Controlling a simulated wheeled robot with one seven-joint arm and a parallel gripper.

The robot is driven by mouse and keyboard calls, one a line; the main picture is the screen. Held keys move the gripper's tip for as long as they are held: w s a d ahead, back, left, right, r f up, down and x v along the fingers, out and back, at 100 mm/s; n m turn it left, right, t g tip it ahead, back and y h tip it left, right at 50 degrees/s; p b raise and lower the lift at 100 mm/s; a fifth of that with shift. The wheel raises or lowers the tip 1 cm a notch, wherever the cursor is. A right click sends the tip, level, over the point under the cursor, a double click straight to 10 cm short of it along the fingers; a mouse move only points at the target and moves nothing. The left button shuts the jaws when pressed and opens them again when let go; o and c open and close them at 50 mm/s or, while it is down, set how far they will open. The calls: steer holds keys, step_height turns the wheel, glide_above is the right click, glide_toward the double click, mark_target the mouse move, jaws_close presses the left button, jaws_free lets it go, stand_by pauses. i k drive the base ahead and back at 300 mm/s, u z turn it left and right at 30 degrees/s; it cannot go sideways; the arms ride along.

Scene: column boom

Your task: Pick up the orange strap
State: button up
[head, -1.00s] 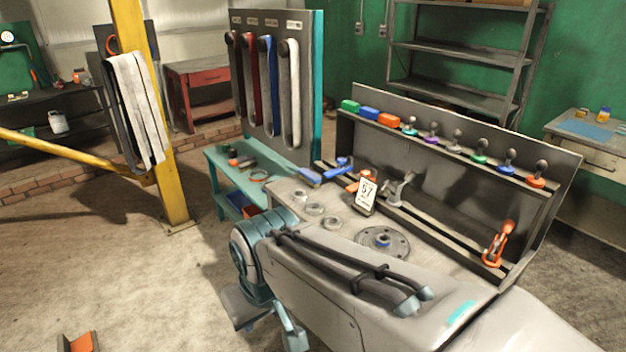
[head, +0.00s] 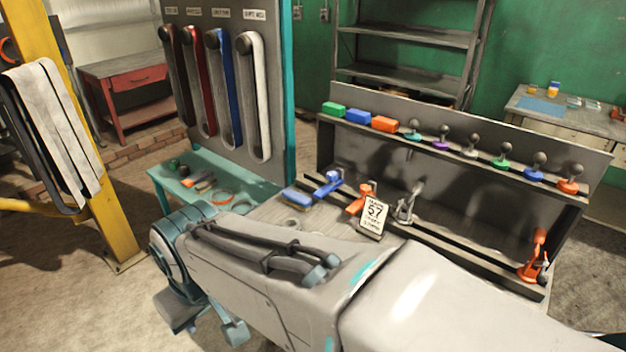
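No hanging strap is clearly orange in the head view. Straps hang from round knobs on a grey panel (head: 205,40): a dark strap (head: 181,85), a dark red strap (head: 201,95), a blue strap (head: 224,95) and a white strap (head: 254,105). Pale straps (head: 55,130) hang at the yellow post, and a reddish-orange curved piece (head: 9,50) shows behind it.
The yellow post (head: 90,130) stands at left. A red cabinet (head: 130,85) and grey shelves (head: 410,70) stand behind. Open floor (head: 60,290) lies at lower left.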

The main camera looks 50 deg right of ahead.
mark_target(358, 205)
steer(key=i, duration=1.25)
steer(key=z, duration=2.9)
steer(key=i, duration=0.5)
